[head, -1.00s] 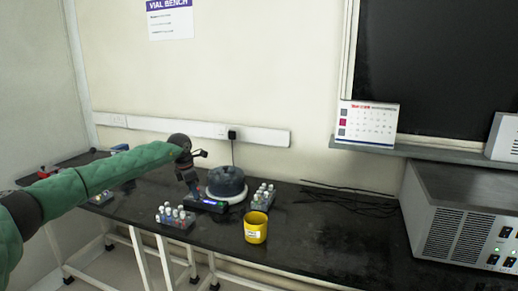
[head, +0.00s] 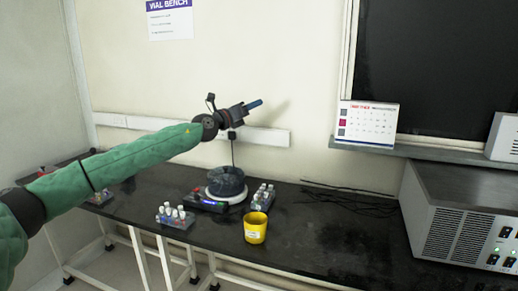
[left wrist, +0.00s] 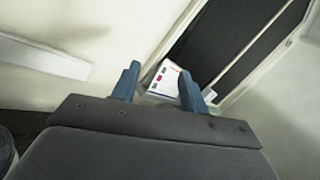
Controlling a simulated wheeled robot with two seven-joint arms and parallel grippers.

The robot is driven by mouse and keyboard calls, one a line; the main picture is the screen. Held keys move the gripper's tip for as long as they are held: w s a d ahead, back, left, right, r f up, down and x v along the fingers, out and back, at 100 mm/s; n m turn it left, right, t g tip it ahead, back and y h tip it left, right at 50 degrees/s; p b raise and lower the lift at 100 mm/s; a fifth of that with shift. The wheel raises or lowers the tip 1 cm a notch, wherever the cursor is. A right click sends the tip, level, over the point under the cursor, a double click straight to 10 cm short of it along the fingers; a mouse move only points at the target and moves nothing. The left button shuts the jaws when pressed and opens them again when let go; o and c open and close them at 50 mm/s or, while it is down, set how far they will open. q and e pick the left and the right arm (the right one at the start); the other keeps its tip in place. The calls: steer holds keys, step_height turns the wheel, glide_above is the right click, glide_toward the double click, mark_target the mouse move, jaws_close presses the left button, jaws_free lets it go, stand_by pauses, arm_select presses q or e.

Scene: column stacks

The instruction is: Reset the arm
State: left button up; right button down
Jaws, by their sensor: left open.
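My left arm comes in from the left of the head view in a green sleeve. Its gripper (head: 254,104) is raised above the bench in front of the wall, pointing right. In the left wrist view the two blue fingers (left wrist: 158,84) stand apart with nothing between them, so it is open and empty. The wall and a calendar (left wrist: 162,78) show beyond the fingers. My right gripper is in neither view.
The black bench (head: 310,240) holds a round dark device (head: 227,182), a rack of white-capped vials (head: 175,217), a second vial rack (head: 262,196) and a yellow cup (head: 255,227). A grey box (head: 462,220) stands at the right. Bench space right of the cup is mostly clear.

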arm_select(q)
steer(key=s+d+r+n+t+y, duration=0.1)
steer(key=s+d+r+n+t, duration=0.1)
steer(key=s+r+n+t, duration=0.6)
steer(key=s+a+n+t+y, duration=0.2)
steer(key=s+n+y, duration=0.1)
steer(key=n+y, duration=0.85)
steer(key=s+a+f+n+g+p, duration=0.1)
steer(key=s+a+f+n+g, duration=0.3)
steer(key=s+f, duration=0.8)
steer(key=s+a+f+n+g+p, duration=0.15)
steer(key=s+f+n+g, duration=0.5)
steer(key=f, duration=1.05)
steer(key=s+a+f+n+g+p, duration=0.1)
steer(key=s+a+f+n+g, duration=0.4)
steer(key=s+f, duration=0.75)
steer(key=s+f+n+g+p, duration=0.1)
steer(key=s+f+n+g, duration=0.2)
steer(key=s+f, duration=2.2)
steer(key=s+g+y, duration=0.1)
steer(key=s+g, duration=0.2)
steer(key=shift+a, duration=0.25)
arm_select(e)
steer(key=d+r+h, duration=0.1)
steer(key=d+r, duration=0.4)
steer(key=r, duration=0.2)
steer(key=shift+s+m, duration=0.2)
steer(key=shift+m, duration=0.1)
arm_select(q)
steer(key=shift+f, duration=0.1)
